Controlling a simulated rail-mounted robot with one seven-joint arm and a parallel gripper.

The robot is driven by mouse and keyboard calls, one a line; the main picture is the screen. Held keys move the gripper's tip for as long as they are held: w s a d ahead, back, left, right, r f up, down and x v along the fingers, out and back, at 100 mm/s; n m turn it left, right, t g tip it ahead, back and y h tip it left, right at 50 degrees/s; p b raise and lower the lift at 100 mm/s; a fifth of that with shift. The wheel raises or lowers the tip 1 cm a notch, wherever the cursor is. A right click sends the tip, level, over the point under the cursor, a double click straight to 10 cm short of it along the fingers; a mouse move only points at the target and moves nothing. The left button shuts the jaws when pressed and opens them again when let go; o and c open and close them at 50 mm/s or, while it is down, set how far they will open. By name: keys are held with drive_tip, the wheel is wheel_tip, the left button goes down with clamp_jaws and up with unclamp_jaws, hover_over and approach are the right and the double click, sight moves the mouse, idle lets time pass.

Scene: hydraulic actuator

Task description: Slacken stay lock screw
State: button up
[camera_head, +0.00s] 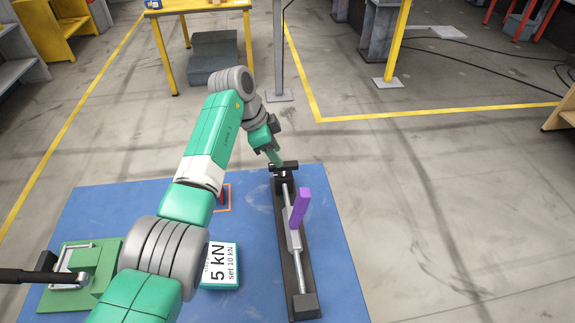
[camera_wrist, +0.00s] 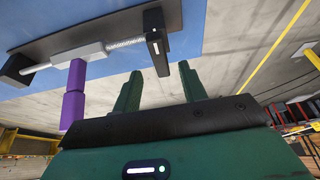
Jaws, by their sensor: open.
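A long black actuator frame (camera_head: 301,270) lies on the blue table, with a silver rod and a grey sliding block (camera_head: 291,217) along it. A purple upright piece (camera_head: 302,206) stands at the grey block; it also shows in the wrist view (camera_wrist: 73,102). A black crosspiece (camera_head: 291,167) is at the frame's far end; it also shows in the wrist view (camera_wrist: 153,24). I cannot tell which part is the stay lock screw. My gripper (camera_head: 274,157) is beside the crosspiece; contact is unclear. In the wrist view its green fingers (camera_wrist: 160,88) are apart and empty.
A sign reading "5 kN, set 10 kN" (camera_head: 219,262) lies left of the actuator. A green fixture (camera_head: 100,270) with a black bar is at the table's left. An orange-edged square (camera_head: 224,207) is partly behind my arm. The blue table (camera_head: 345,290) is clear on the right.

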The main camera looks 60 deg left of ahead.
sight(283, 169)
drive_tip(key=shift+b+x, duration=0.45)
drive_tip(key=shift+x, duration=1.5)
clamp_jaws()
drive_tip(key=shift+r+p, duration=0.2)
drive_tip(key=shift+p, duration=0.3)
